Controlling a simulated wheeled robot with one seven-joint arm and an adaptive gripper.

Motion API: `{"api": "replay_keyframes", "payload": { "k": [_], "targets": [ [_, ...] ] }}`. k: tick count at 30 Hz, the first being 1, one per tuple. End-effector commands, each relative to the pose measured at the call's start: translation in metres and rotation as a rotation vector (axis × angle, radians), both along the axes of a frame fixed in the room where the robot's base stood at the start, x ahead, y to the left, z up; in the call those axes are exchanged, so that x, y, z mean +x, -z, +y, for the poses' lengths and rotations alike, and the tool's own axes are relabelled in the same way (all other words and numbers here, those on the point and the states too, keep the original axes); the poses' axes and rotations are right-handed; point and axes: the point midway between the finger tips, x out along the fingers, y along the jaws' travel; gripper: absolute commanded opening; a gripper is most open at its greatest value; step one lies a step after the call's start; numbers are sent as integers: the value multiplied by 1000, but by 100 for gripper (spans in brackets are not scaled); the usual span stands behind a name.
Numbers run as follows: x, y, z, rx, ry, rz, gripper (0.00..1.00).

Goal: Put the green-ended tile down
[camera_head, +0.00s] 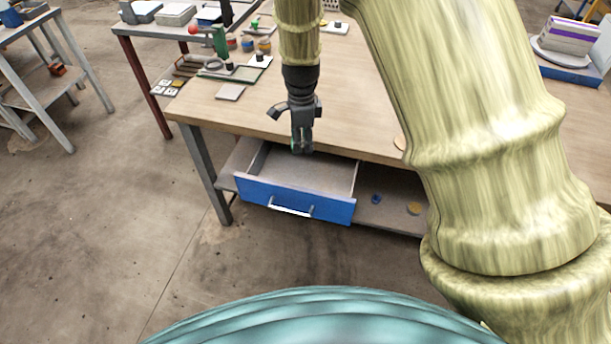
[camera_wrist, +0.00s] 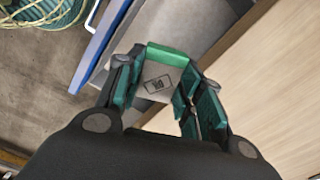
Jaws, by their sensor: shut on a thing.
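The green-ended tile (camera_wrist: 158,82) is grey with a dark printed mark and a green end. My gripper (camera_wrist: 158,88) is shut on it, with teal-lined fingers on both sides of the tile in the wrist view. In the head view my gripper (camera_head: 301,146) points down at the table's front edge, over the back of the open drawer (camera_head: 347,211). Only a sliver of green shows between the fingers there. The drawer has a blue front and a pale handle, and its visible floor looks empty. In the wrist view, the tile appears above the drawer's grey interior.
The wooden table (camera_head: 345,100) has a wide clear top. A flat grey plate (camera_head: 230,92) lies near its left edge, with a green stand (camera_head: 221,45) behind. A blue piece (camera_head: 376,198) and a yellow disc (camera_head: 414,208) lie on the shelf right of the drawer.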

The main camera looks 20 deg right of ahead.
Motion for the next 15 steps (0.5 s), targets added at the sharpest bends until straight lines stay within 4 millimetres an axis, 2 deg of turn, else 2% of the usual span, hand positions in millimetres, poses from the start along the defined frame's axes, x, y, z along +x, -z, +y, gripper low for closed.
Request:
{"api": "replay_keyframes", "payload": {
  "k": [15],
  "targets": [
    [-1, 88, 0, 1, -3, 4, 12]
  ]
}}
